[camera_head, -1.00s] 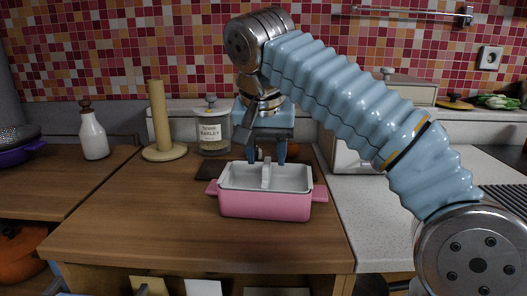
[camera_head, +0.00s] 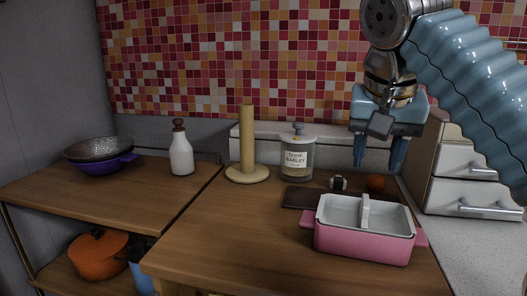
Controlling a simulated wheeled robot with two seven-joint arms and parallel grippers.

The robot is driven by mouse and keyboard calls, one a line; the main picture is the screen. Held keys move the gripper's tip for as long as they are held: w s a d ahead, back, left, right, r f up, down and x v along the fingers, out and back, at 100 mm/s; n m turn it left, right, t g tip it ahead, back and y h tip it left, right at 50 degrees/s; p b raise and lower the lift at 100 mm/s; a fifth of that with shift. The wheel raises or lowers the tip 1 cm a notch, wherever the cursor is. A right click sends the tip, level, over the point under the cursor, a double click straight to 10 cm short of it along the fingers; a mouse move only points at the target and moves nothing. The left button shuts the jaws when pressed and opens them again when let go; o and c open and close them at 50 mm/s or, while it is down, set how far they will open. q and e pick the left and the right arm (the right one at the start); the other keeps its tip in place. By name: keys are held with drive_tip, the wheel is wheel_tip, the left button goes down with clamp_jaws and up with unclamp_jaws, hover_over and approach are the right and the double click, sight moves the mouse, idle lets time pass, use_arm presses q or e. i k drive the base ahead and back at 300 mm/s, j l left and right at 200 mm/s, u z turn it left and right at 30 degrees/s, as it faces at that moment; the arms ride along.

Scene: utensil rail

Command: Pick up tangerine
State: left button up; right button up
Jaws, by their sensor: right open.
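The tangerine (camera_head: 376,183) is a small orange ball at the back right of the wooden counter, behind the pink dish. My right gripper (camera_head: 377,166) comes down from the upper right with its two blue fingers pointing down. The fingers are apart, with nothing seen between them. In the picture the fingertips are just above the tangerine, one toward each side; the exact depth between them is hard to tell. My left gripper is not in view.
A pink dish (camera_head: 362,243) with a white divider stands in front of the tangerine. A small dark-and-white item (camera_head: 338,184), a dark board (camera_head: 298,197), a barley jar (camera_head: 297,158) and a wooden holder (camera_head: 247,150) are to the left. White drawers (camera_head: 465,160) stand close on the right.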

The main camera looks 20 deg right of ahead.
sight(374, 183)
drive_tip(key=k, duration=1)
